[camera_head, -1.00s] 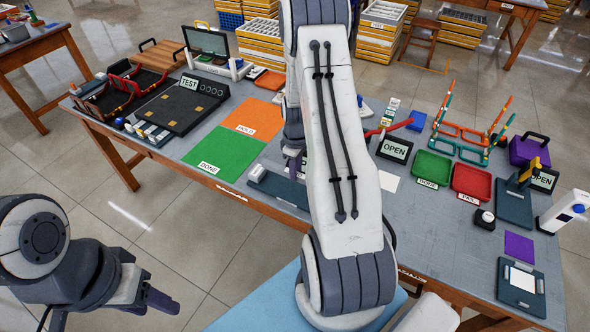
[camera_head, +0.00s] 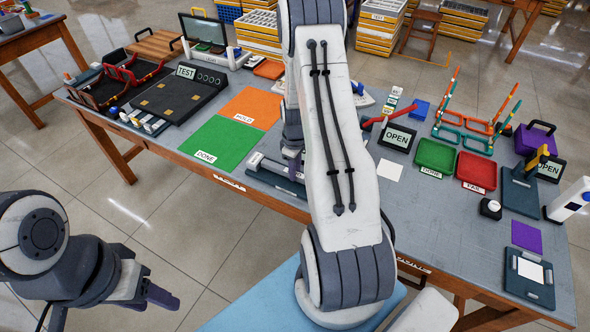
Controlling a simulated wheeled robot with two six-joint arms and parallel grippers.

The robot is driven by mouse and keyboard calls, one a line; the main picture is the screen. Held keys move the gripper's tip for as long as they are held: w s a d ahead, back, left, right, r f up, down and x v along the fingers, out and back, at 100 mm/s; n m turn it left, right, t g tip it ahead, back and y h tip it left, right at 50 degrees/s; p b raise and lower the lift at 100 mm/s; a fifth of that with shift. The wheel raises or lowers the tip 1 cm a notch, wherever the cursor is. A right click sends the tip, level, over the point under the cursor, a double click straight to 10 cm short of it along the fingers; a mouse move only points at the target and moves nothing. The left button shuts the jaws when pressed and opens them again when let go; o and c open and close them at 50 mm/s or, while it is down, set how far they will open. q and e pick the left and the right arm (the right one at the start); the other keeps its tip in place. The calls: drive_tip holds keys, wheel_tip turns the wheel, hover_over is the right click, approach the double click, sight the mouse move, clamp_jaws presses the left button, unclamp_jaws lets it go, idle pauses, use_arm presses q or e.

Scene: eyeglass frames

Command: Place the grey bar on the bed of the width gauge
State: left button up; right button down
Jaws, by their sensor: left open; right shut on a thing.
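The width gauge (camera_head: 276,183) is a long dark blue-grey base with a pale block at its left end. My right gripper (camera_head: 293,160) is over the gauge, partly behind my own arm, and shut. A grey strip (camera_head: 274,167) beside its fingers looks like the grey bar. Most of it is hidden, and I cannot tell whether it touches the bed. My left gripper (camera_head: 152,296) is open and empty, off the table at lower left.
The green DONE mat (camera_head: 222,143) and orange HOLD mat (camera_head: 249,107) lie behind the gauge. A black TEST unit (camera_head: 175,100) is at left. Green (camera_head: 435,154) and red (camera_head: 476,170) trays and eyeglass frames (camera_head: 465,133) are at right. A white card (camera_head: 390,171) lies right of my arm.

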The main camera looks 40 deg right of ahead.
drive_tip(key=shift+f+b, duration=0.4)
drive_tip(key=shift+f, duration=0.15)
idle(0.4)
drive_tip(key=c, duration=0.6)
unclamp_jaws()
wheel_tip(320, 180, up, 10)
drive_tip(key=shift+r+b, duration=0.25)
drive_tip(key=shift+b, duration=0.2)
